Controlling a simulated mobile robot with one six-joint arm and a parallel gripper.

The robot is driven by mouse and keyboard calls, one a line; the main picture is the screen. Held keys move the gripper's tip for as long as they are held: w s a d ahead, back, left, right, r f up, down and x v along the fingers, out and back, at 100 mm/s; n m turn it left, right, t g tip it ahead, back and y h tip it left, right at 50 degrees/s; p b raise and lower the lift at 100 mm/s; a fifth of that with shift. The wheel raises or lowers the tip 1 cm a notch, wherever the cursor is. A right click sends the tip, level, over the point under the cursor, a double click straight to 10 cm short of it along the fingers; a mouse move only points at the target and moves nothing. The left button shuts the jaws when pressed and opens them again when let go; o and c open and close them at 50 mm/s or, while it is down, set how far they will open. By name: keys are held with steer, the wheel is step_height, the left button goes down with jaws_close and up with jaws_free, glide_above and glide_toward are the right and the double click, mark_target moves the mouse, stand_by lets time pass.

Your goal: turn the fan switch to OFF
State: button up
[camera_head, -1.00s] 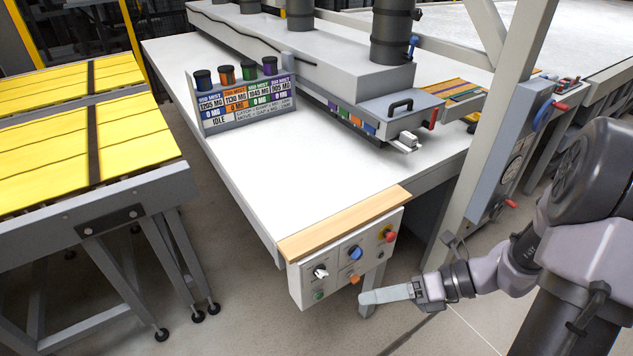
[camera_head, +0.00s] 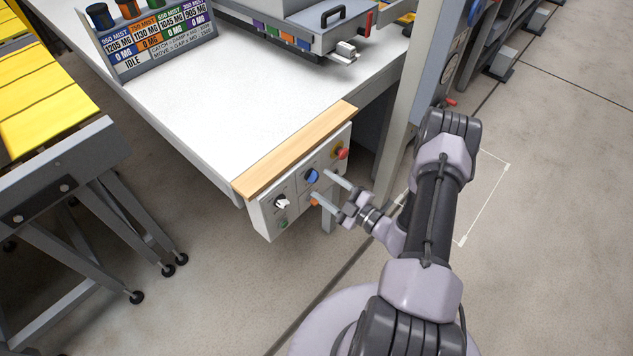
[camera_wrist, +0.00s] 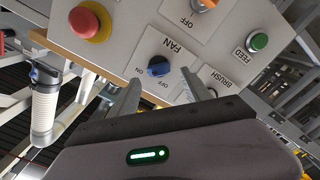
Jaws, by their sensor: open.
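The fan switch is a blue knob (camera_head: 312,175) on the grey control box (camera_head: 262,219) at the table's front end. In the wrist view the blue knob (camera_wrist: 159,66) sits by the FAN label, with ON and OFF lettering around it. I cannot tell for certain which mark it points to. My gripper (camera_head: 320,184) is open and empty, its two fingers pointing at the panel. In the wrist view the fingers of my gripper (camera_wrist: 161,79) lie on either side of the knob's line, just below it. Whether they touch the panel is unclear.
A red button (camera_head: 342,153), a white knob (camera_head: 283,202) and an orange control (camera_head: 314,200) sit close around the fan knob. A green button (camera_wrist: 259,41) is marked FEED. A wooden strip (camera_head: 295,150) tops the box. Open floor lies in front.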

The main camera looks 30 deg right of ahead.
mark_target(316, 179)
steer(key=shift+x, duration=1.75)
jaws_close()
